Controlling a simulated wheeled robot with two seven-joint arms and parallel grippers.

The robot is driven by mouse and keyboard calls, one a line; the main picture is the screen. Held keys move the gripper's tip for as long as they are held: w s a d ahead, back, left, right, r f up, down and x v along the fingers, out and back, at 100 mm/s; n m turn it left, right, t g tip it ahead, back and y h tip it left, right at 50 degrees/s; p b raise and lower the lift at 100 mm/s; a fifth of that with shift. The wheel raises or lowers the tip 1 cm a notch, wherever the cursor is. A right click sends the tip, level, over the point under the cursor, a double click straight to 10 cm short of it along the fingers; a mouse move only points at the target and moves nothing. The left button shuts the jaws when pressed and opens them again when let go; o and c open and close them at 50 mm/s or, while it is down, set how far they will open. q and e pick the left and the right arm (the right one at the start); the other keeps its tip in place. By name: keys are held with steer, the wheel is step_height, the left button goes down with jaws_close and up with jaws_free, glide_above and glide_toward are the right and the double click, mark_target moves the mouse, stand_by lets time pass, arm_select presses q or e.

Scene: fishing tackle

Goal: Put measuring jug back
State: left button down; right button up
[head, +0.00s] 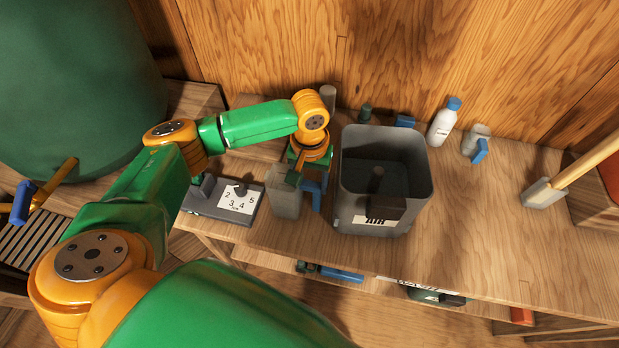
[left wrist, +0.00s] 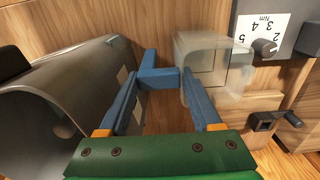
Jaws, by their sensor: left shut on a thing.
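The measuring jug (head: 284,193) is a clear, greyish vessel with a blue handle (head: 313,193). It is near the front edge of the bench, between the dial box and the grey bin. My left gripper (head: 308,172) points down at it and is shut on its handle. In the left wrist view the jug (left wrist: 222,70) shows beyond my blue fingers (left wrist: 163,92), with the handle (left wrist: 160,77) between them. I cannot tell whether the jug's base touches the bench. My right gripper is out of view.
A grey open bin (head: 348,205) stands close right of the jug. A dial box (head: 215,208) is close left. The bench (head: 455,225) is clear right of the bin.

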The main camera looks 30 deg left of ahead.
arm_select(q)
steer(key=shift+c, duration=0.4)
jaws_free()
step_height(320, 180, up, 12)
steer(key=shift+b, duration=0.45)
steer(key=shift+s, duration=0.1)
